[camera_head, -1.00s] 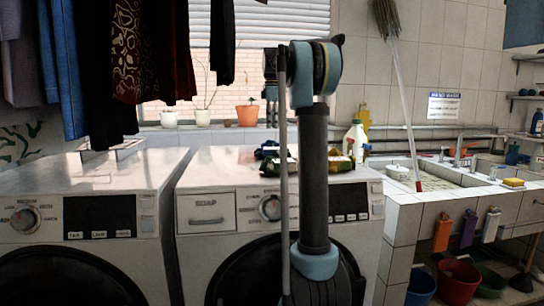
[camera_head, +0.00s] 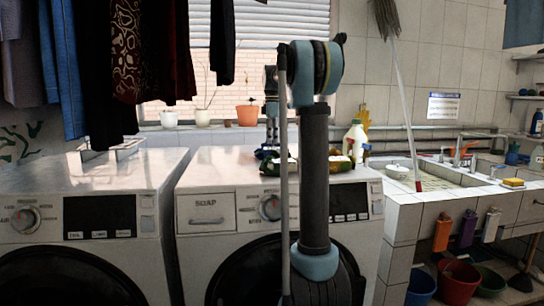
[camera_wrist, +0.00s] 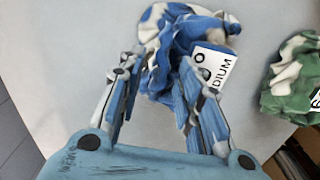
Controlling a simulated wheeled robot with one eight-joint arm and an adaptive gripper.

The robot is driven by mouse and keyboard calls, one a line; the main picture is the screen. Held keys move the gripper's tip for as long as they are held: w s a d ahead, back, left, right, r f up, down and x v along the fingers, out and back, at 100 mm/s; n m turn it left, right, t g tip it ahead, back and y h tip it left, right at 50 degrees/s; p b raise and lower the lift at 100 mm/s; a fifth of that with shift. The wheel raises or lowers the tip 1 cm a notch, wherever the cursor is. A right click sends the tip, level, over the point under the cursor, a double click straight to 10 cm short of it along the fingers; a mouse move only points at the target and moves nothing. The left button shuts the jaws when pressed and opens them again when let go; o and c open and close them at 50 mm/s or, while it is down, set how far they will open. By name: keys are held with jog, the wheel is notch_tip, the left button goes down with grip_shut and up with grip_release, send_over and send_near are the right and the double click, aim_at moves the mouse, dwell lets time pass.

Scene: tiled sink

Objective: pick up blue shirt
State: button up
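The blue shirt (camera_wrist: 180,45) is a crumpled blue and white cloth on a pale flat top in the wrist view. A white tag (camera_wrist: 212,68) with black lettering lies on its right side. My gripper (camera_wrist: 161,76) is open, with its fingers apart at the shirt's near edge. Part of the cloth shows between the fingertips, and the right finger is close to the tag. I cannot tell whether the fingers touch the cloth. In the head view, my arm hides much of this spot on the right washing machine (camera_head: 215,170).
A green and white cloth (camera_wrist: 292,78) lies right of the blue shirt. A white bottle (camera_head: 355,138) stands near the machine's back right. Potted plants (camera_head: 202,118) line the window sill. Dark clothes (camera_head: 150,50) hang at upper left. A tiled sink (camera_head: 435,182) is at right.

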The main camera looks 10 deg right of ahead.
jog(key=shift+a+f, duration=0.1)
jog(key=shift+f, duration=0.05)
jog(key=shift+c, duration=0.4)
grip_shut()
